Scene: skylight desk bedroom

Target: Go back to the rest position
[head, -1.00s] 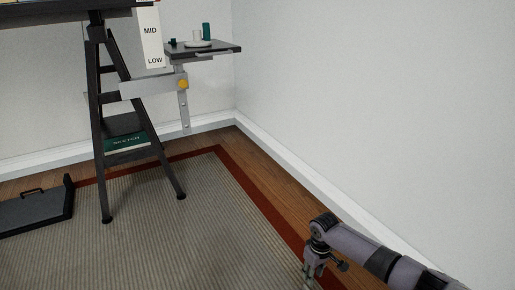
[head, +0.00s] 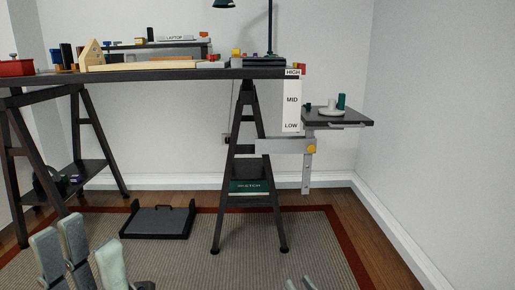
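My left gripper (head: 80,252) shows at the bottom left of the head view, its pale grey fingers pointing up. A gap shows between its fingers, with nothing seen between them. It appears in front of the striped rug, apart from the desk. Only the tips of my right gripper (head: 299,285) show at the bottom edge, right of the middle; the rest is cut off, so its opening cannot be told.
A dark desk (head: 180,75) on trestle legs carries a red box, wooden pieces and a lamp. A side shelf (head: 345,117) holds a white and a green item. A black tray (head: 158,235) lies on the rug (head: 330,250). White walls stand behind and right.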

